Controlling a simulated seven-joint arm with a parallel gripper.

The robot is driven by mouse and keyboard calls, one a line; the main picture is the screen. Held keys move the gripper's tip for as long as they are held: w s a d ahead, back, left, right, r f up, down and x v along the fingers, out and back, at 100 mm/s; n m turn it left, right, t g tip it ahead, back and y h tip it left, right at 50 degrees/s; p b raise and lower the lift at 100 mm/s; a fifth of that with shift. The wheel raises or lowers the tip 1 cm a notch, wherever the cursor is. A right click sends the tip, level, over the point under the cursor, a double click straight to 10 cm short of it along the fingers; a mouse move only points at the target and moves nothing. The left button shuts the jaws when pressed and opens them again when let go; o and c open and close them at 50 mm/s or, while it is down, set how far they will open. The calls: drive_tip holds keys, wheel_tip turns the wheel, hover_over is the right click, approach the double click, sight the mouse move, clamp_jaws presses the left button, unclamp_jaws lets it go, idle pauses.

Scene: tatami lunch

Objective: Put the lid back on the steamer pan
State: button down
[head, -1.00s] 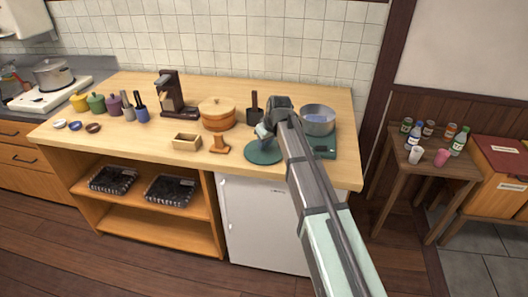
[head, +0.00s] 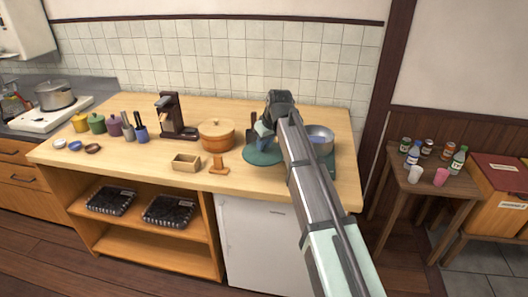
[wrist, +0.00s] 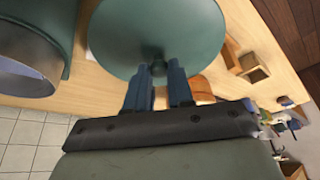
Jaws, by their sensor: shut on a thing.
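The lid (head: 258,155) is a flat teal disc with a small dark knob. My gripper (head: 265,133) is shut on that knob; in the wrist view the blue fingers (wrist: 160,72) close on it and the lid (wrist: 150,25) spreads beyond them. The lid appears held a little above the counter, but the gap is hard to judge.
A lidded wooden tub (head: 216,135), a small wooden box (head: 186,161) and an orange-brown stand (head: 219,166) are left of the lid. A coffee machine (head: 168,110) stands further left. The tiled wall is behind.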

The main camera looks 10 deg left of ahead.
drive_tip(key=w+d+r, duration=0.3)
drive_tip(key=w+d, duration=0.6)
drive_tip(key=w+d+r, duration=0.3)
drive_tip(key=w+d, duration=0.6)
drive_tip(key=w, duration=0.1)
drive_tip(key=shift+d+r, duration=0.25)
drive_tip(key=shift+f, duration=3.15)
drive_tip(key=shift+f, duration=0.15)
drive_tip(key=shift+c, duration=2.2)
unclamp_jaws()
